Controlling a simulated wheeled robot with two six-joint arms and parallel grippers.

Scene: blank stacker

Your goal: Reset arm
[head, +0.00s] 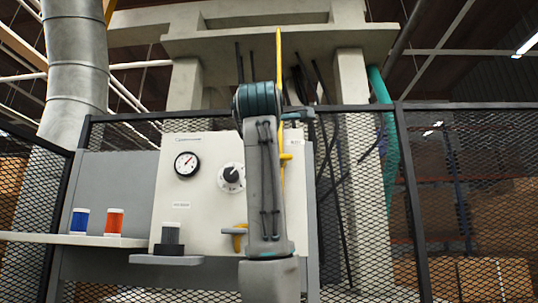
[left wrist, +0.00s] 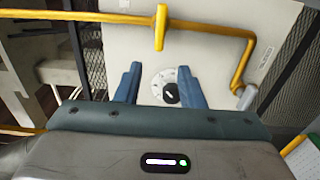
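My left arm rises through the middle of the head view, in front of a pale control panel (head: 205,215). Its teal upper end (head: 258,99) is near the panel's top edge, and its fingertips cannot be made out there. In the left wrist view, my left gripper (left wrist: 160,80) has its two blue fingers spread wide with nothing between them. Beyond them is the panel's round dial with a black knob (left wrist: 169,95). Whether the fingers touch the panel cannot be told. My right gripper is in neither view.
The panel carries a gauge (head: 187,164), a knob (head: 231,176) and a yellow handle (head: 237,235). A yellow bar (head: 279,60) stands upright by my arm. Blue (head: 80,221) and orange (head: 114,222) canisters stand on a left shelf (head: 60,239); a grey one (head: 171,236) stands nearer. Mesh fencing (head: 470,170) surrounds the area.

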